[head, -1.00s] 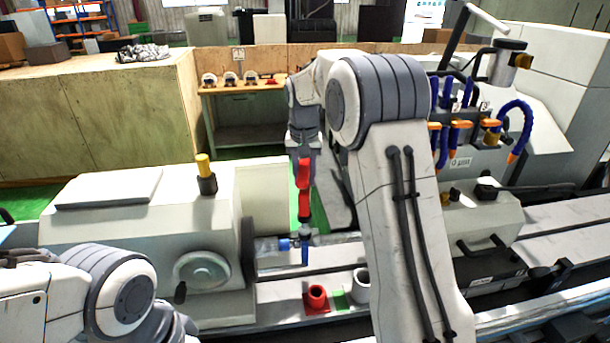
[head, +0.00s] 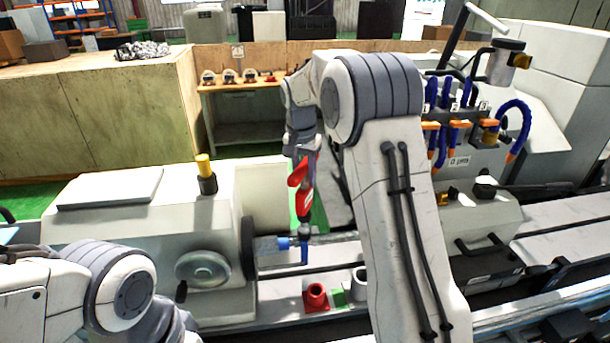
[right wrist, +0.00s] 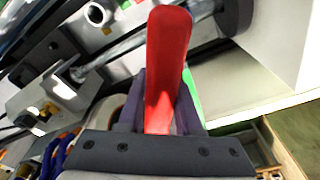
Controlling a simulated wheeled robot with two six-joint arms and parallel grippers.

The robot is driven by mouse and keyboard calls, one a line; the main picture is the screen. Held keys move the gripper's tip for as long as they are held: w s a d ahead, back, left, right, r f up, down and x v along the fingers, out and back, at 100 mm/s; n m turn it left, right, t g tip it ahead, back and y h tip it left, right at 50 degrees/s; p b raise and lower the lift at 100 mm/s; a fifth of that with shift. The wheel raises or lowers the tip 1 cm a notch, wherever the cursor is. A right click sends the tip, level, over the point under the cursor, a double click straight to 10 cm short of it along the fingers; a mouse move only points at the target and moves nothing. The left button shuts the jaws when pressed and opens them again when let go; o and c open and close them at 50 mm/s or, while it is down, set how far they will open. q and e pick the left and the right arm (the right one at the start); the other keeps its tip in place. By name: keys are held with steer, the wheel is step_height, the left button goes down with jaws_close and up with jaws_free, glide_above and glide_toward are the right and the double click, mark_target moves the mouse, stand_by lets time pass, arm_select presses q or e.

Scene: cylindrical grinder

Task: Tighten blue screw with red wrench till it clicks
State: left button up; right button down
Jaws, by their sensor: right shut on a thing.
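The red wrench (head: 304,202) hangs from my right gripper (head: 301,160) in the head view, tilted, with its lower end close above the blue screw. In the right wrist view my right gripper (right wrist: 160,115) is shut around the red wrench (right wrist: 168,60), whose broad red handle fills the middle. The blue screw (head: 303,250) sits at the end of the machine's spindle, with a grey part on top. I cannot tell whether the wrench touches it. The screw is hidden in the right wrist view. My left arm shows at the lower left, but its gripper is out of view.
A handwheel (head: 203,269) is on the grinder's left housing. A red holder (head: 315,297), a green block (head: 338,298) and a white cup (head: 360,285) stand on the bed below the screw. Blue hoses (head: 516,120) hang at the right. A workbench (head: 240,90) stands behind.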

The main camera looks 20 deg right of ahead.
mark_target(305, 162)
steer(key=shift+s+f+m, duration=0.15)
steer(key=shift+f+m, duration=0.1)
steer(key=shift+m, duration=0.25)
steer(key=shift+n, duration=0.5)
steer(key=shift+r+p, duration=0.7)
steer(key=shift+r, duration=0.05)
steer(key=shift+r+p, duration=0.3)
steer(key=shift+r, duration=1.7)
steer(key=shift+w+r, duration=0.1)
steer(key=shift+w, duration=0.1)
